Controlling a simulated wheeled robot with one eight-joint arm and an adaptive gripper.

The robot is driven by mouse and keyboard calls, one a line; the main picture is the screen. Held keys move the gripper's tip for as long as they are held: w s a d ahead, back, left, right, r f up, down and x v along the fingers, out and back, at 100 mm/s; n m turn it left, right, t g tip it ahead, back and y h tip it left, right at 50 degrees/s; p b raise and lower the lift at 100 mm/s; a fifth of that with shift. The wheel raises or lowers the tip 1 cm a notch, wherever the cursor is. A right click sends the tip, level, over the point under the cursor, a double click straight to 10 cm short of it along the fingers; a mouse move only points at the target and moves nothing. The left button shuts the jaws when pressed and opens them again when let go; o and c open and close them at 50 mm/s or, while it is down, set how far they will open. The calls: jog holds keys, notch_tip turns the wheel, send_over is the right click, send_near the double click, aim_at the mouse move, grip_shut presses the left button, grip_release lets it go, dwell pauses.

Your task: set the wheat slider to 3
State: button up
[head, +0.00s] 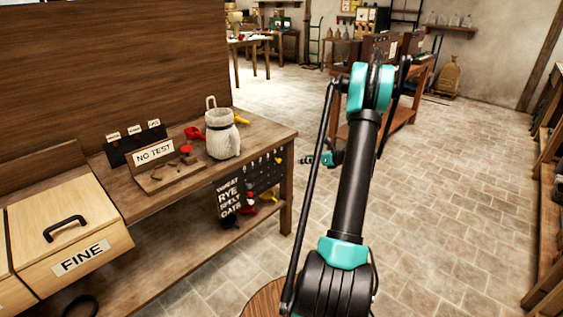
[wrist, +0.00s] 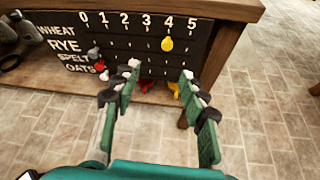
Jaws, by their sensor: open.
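The dark slider board (wrist: 130,48) hangs on the bench front. It has the labels WHEAT, RYE, SPELT and OATS at left, with WHEAT on top, and numbers 0 to 5 along the top. A yellow knob (wrist: 167,44) stands below the 4. A grey knob (wrist: 93,53) and a red knob (wrist: 100,67) are near the 0 side. I cannot tell surely which row each knob is in. My gripper (wrist: 160,72) is open and empty in front of the board's lower part. The board also shows in the head view (head: 262,176), with my gripper (head: 303,160) to its right.
Red items (wrist: 146,87) and a yellow item (wrist: 174,89) show below the board.

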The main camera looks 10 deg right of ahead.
jog(key=d+m, duration=0.1)
send_near(280, 160)
jog(key=x, duration=0.9)
jog(key=shift+w, duration=0.1)
jog(key=shift+c, duration=0.5)
grip_shut()
